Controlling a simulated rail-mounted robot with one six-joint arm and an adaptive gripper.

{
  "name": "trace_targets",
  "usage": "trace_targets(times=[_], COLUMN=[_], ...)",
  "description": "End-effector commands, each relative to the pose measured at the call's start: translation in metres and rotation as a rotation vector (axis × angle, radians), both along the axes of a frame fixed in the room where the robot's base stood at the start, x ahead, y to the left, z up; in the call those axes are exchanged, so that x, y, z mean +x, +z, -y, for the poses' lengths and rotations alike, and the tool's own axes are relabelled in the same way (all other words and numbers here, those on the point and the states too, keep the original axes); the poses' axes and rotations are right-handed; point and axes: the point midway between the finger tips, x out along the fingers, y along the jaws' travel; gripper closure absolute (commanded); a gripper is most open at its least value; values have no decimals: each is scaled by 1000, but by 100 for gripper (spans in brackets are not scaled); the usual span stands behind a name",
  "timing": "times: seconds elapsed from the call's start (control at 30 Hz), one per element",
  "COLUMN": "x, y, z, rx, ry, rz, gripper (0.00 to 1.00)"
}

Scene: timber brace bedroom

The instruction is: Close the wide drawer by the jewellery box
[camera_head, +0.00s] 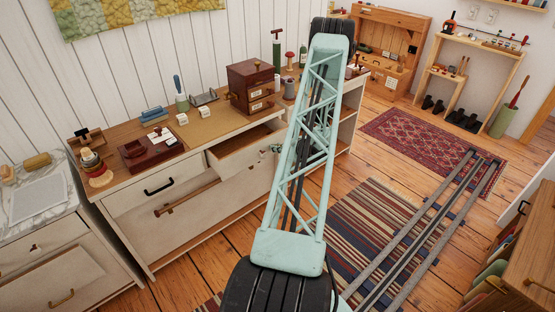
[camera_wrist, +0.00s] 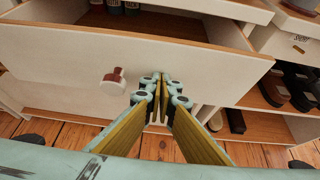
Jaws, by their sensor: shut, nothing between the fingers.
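A wide white drawer (camera_head: 245,158) stands pulled out of the long wooden-topped dresser, below a dark brown box with small drawers (camera_head: 250,90) that looks like the jewellery box. In the wrist view the drawer's front (camera_wrist: 60,60) fills the upper left and middle, with a red-brown and white knob (camera_wrist: 114,77). Dark bottles (camera_wrist: 115,6) show inside it. My gripper (camera_wrist: 163,82) is shut and empty, right of the knob and close before the drawer front; I cannot tell whether it touches. In the head view my arm hides part of the drawer's right side.
Open shelves (camera_wrist: 275,112) with dark shoes lie right of the drawer. A closed drawer with a black handle (camera_head: 158,187) is to its left. Small objects stand along the dresser top (camera_head: 215,128). A striped rug (camera_head: 370,220) and rails (camera_head: 430,235) lie on the floor.

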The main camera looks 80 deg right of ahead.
Motion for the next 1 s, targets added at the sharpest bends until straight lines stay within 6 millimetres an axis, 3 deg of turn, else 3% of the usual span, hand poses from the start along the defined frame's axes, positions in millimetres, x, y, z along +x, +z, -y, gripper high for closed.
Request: trace_targets(times=[0.2,0.5,1.0], x=[48,89,102], y=[-3,-2,2], z=[34,65,76], rx=[-3,-1,-4], ry=[1,0,-1], rz=[-1,-1,2], gripper=[100,100,100])
